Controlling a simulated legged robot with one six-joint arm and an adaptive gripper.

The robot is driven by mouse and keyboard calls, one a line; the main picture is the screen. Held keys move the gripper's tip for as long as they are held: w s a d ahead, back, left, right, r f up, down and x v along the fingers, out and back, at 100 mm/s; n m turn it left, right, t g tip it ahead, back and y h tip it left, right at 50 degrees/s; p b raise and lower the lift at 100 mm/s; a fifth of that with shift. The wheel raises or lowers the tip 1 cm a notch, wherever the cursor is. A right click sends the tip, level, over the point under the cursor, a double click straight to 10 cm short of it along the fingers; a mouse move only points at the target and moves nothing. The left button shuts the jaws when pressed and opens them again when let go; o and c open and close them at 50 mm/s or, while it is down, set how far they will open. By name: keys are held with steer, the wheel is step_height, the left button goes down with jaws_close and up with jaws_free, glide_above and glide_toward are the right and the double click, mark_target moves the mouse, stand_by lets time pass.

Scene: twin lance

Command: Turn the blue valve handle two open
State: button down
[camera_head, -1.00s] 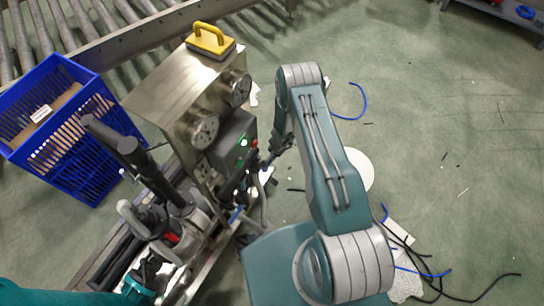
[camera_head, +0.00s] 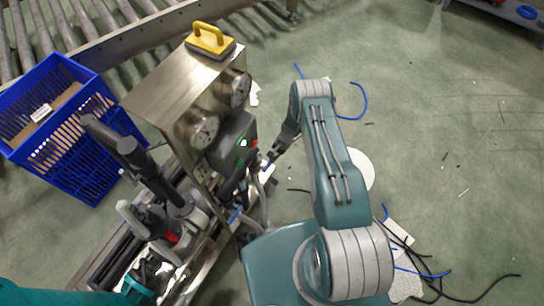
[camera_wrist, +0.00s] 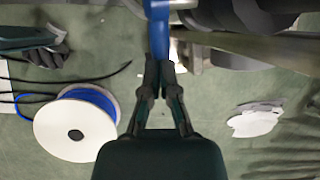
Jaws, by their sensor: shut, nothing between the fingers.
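One blue valve handle (camera_head: 236,214) shows low on the side of the steel cabinet in the head view. A second bit of blue (camera_head: 266,166) shows at the tip of my gripper (camera_head: 271,161). No number shows on either handle.
The steel cabinet (camera_head: 170,85) carries gauges and a yellow-handled block (camera_head: 210,40). A blue crate (camera_head: 75,130) stands left. A white-ended spool of blue cable (camera_wrist: 75,130) and loose cables lie on the floor.

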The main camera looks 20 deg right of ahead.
steer(key=shift+f+g+y, duration=0.4)
steer(key=shift+f+g, duration=0.05)
steer(key=shift+g, duration=0.05)
steer(key=shift+s+a+f, duration=0.15)
steer(key=shift+a+f, duration=0.05)
steer(key=shift+f, duration=0.9)
steer(key=shift+s+a+f, duration=0.4)
steer(key=shift+f, duration=0.3)
steer(key=shift+s+a+f, duration=0.4)
steer(key=shift+f, duration=0.25)
steer(key=shift+s, duration=0.1)
